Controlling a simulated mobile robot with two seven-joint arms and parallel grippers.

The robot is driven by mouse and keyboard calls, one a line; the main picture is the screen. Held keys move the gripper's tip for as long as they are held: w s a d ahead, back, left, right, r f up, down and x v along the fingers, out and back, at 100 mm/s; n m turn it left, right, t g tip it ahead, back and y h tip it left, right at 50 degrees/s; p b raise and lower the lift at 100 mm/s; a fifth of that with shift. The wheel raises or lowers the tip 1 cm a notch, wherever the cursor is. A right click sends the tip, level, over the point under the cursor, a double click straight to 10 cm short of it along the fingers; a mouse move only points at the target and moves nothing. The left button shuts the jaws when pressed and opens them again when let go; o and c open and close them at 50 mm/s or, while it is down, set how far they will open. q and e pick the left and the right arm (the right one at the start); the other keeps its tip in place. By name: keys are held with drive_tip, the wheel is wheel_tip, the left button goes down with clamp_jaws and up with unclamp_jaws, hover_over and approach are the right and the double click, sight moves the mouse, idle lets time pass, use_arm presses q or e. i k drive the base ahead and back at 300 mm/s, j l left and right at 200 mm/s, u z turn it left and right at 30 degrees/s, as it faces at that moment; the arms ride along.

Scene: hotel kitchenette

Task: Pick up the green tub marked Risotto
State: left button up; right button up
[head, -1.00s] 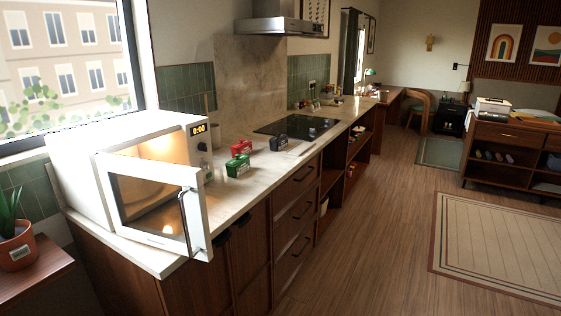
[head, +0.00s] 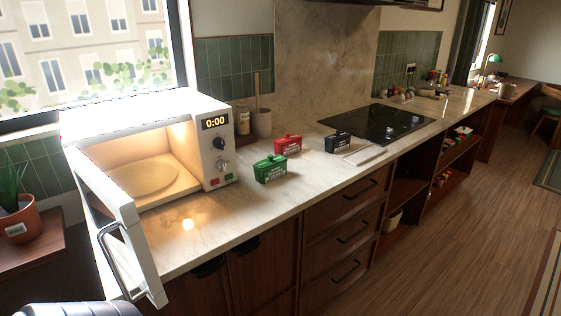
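The green tub (head: 267,168) stands on the pale marble counter, just right of the microwave (head: 211,150) and near the counter's front edge. It has a handle-like top and a white label, whose text is too small to read for certain. A red tub (head: 288,145) of similar shape stands behind it and slightly right. A black tub (head: 338,142) stands farther right, beside the cooktop. Neither of my grippers shows in the head view.
The microwave door (head: 118,238) hangs wide open past the counter's front edge. A cooktop (head: 378,123) lies right of the tubs. A utensil crock (head: 261,123) and a jar stand behind. Bare counter (head: 215,222) lies before the microwave. Floor (head: 470,240) is clear at right.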

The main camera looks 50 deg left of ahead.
sight(264, 176)
drive_tip(key=i+u, duration=0.35)
drive_tip(key=i+l+u, duration=0.15)
drive_tip(key=u, duration=0.25)
drive_tip(key=i+l+u, duration=0.15)
drive_tip(key=u, duration=0.2)
drive_tip(key=i+l+u, duration=0.15)
drive_tip(key=u, duration=0.25)
drive_tip(key=i+l+u, duration=0.1)
drive_tip(key=u, duration=0.25)
drive_tip(key=l+u, duration=0.4)
drive_tip(key=i+j, duration=0.05)
